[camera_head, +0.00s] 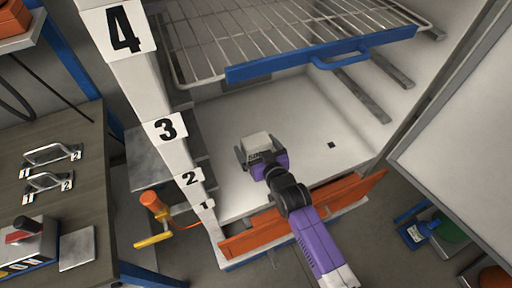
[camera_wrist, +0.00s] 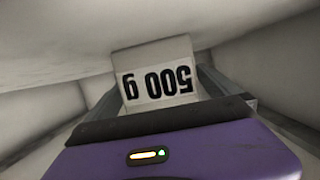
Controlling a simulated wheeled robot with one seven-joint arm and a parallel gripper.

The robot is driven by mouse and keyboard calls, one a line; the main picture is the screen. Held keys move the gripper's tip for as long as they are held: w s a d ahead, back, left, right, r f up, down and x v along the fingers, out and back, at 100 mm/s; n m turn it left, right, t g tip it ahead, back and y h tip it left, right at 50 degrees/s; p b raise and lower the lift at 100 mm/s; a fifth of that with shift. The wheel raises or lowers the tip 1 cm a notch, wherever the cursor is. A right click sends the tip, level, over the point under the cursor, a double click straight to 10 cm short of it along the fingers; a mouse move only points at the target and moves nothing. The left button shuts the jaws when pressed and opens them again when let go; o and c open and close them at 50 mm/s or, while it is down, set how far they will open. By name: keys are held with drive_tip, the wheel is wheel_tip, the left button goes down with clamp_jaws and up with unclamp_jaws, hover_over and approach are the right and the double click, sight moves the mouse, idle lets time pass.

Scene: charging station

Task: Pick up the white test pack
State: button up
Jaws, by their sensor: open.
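The white test pack (camera_head: 258,142) stands on the white floor of the compartment in the head view, just beyond my gripper. In the wrist view the pack (camera_wrist: 155,62) shows a label reading "500 g", upside down, straight ahead. My gripper (camera_head: 256,156) is open, with one finger on either side of the pack. In the wrist view my gripper (camera_wrist: 163,100) has its fingers running forward left and right of the pack. Whether the fingers touch it I cannot tell. The pack's lower part is hidden by my gripper.
A wire rack (camera_head: 270,35) with a blue front bar (camera_head: 310,58) hangs above. An orange front edge (camera_head: 290,218) borders the compartment below my arm. A numbered white post (camera_head: 150,100) stands left, an open door panel (camera_head: 455,140) right. The compartment floor right of the pack is mostly clear.

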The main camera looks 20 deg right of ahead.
drive_tip(key=c, duration=1.6)
drive_tip(key=shift+r, duration=0.1)
drive_tip(key=c, duration=0.3)
drive_tip(key=shift+c, duration=0.2)
